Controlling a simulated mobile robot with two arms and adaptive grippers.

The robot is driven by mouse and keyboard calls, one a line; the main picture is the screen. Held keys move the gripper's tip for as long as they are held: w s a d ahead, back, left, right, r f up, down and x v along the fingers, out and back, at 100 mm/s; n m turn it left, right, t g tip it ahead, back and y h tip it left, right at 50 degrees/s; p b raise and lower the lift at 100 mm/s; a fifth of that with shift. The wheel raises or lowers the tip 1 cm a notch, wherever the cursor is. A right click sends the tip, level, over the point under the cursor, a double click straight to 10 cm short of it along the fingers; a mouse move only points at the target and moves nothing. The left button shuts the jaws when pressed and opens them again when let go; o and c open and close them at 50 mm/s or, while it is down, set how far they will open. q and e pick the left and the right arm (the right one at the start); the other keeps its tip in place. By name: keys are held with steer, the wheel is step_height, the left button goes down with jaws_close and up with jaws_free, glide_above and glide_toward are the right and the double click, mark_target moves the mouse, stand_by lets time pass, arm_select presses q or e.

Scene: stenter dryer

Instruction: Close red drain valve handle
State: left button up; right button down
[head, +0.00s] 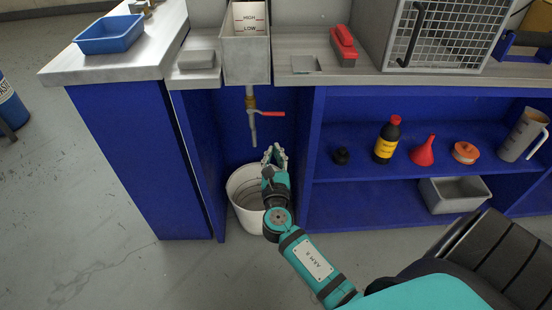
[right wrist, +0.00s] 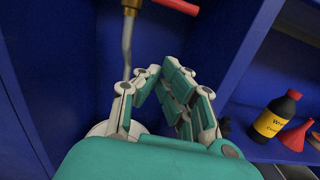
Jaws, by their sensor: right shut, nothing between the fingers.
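The red drain valve handle (head: 270,114) sticks out sideways to the right from the brass valve (head: 251,103) on the vertical drain pipe (head: 253,130), under the level tank (head: 246,55). In the right wrist view the red handle (right wrist: 178,6) is at the top edge, partly cut off. My right gripper (head: 274,150) is below the handle and just right of the pipe's lower end, apart from the handle. In the right wrist view its fingertips (right wrist: 160,70) come together with nothing between them. My left gripper is not in view.
A white bucket (head: 240,197) stands on the floor under the pipe, partly hidden by my right gripper. Blue cabinet walls flank the pipe bay. To the right, a shelf holds a black bottle (head: 386,145), a red funnel (head: 423,151) and a jug (head: 525,135).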

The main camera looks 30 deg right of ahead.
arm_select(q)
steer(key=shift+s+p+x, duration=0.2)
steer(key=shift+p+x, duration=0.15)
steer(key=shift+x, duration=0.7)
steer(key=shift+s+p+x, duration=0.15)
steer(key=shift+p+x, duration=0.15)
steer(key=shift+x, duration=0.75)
arm_select(e)
steer(key=w+d+r, duration=0.3)
steer(key=w+r, duration=0.1)
steer(key=shift+w+d, duration=0.15)
steer(key=shift+w, duration=0.25)
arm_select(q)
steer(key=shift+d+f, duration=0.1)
arm_select(e)
steer(key=shift+r, duration=0.1)
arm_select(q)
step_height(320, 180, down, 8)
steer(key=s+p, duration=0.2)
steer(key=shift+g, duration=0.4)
arm_select(e)
steer(key=shift+d+r+n, duration=0.2)
steer(key=shift+r+n, duration=0.2)
steer(key=shift+r, duration=0.3)
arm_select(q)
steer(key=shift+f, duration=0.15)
arm_select(e)
steer(key=shift+w+r, duration=0.1)
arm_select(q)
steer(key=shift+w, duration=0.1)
